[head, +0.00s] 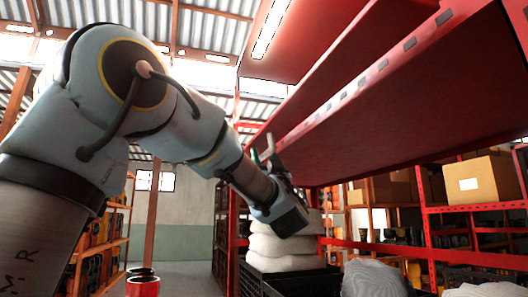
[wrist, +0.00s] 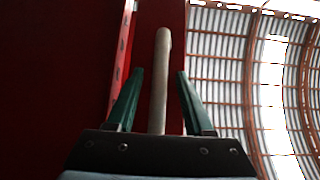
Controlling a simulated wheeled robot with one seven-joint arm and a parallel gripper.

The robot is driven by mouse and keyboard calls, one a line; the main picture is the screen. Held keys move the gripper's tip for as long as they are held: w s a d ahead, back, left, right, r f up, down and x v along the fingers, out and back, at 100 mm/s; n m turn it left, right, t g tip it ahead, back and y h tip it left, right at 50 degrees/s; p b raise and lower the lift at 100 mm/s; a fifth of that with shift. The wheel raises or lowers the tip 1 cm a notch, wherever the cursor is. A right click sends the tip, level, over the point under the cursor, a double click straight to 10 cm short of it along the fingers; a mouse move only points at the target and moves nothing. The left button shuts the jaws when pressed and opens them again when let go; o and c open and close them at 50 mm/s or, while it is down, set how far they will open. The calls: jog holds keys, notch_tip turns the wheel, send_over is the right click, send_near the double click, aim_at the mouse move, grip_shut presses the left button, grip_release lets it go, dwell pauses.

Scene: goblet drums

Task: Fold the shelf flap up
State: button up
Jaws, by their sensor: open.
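A long red shelf panel (head: 400,115) runs overhead at the right in the head view, seen from below; I take it for the flap, but its hinge is not clear. My gripper (head: 264,158) is raised to its near left end. In the wrist view my gripper (wrist: 155,88) has its two green fingers apart. A pale rod (wrist: 161,75) stands between them, in front of a red surface (wrist: 60,80), with a gap on each side. Whether the rod is fixed to the panel is not clear. A pale piece also shows by the fingers in the head view (head: 269,147).
White sacks (head: 285,250) are stacked below my gripper, by black crates (head: 300,281). A red post (head: 233,235) stands left of them. Cardboard boxes (head: 483,179) sit on a rack at the right. A red drum (head: 143,287) stands lower left.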

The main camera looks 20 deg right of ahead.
grip_shut()
dwell(0.5)
dwell(1.0)
